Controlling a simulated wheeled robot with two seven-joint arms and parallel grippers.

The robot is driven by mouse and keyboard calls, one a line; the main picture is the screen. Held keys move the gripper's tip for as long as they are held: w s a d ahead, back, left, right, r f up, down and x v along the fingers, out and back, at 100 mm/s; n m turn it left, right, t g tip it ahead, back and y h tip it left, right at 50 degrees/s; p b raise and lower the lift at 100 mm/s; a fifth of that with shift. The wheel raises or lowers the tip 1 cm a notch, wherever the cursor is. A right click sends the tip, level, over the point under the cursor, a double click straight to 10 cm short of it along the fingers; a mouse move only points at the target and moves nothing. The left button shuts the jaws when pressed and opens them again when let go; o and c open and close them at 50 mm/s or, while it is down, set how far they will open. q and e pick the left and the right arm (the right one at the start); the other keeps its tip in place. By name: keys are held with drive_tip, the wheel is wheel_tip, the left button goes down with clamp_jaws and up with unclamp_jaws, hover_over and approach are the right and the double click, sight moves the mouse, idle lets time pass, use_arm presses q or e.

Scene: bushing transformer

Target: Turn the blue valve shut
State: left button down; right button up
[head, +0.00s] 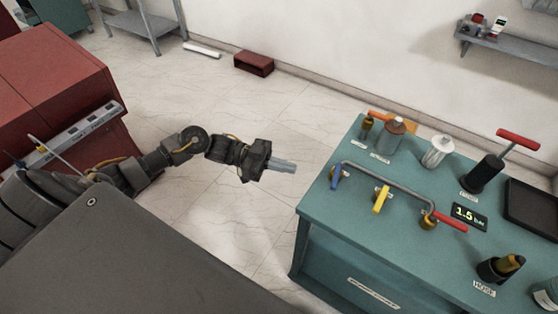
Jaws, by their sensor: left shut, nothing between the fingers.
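The blue valve (336,178) is a small blue lever at the left end of a grey pipe (385,178) on the teal workbench (325,210). A yellow lever valve (381,199) and a red lever valve (450,222) sit further right along the same pipe. My left gripper (292,166) is shut and empty. It hangs over the floor left of the bench, apart from the blue valve, with its fingers pointing right toward it. My right gripper is not in view.
A glass jar (390,138), a white canister (437,152) and a black pump with a red handle (486,172) stand behind the pipe. A 1.5 bar display (468,216) lies to the right. A red cabinet (50,85) is at left. Floor between is clear.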

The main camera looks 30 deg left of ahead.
sight(336, 177)
use_arm(q)
drive_tip(key=d+p, duration=0.1)
drive_tip(key=d, duration=0.1)
drive_tip(key=w+d, duration=0.1)
drive_tip(key=d, duration=0.2)
drive_tip(key=d+p, duration=0.1)
drive_tip(key=d, duration=0.2)
drive_tip(key=shift+w+d+r+p, duration=0.1)
drive_tip(key=shift+w+d+p, duration=0.15)
drive_tip(key=shift+w+p, duration=0.15)
drive_tip(key=shift+d, duration=0.3)
drive_tip(key=shift+d, duration=0.1)
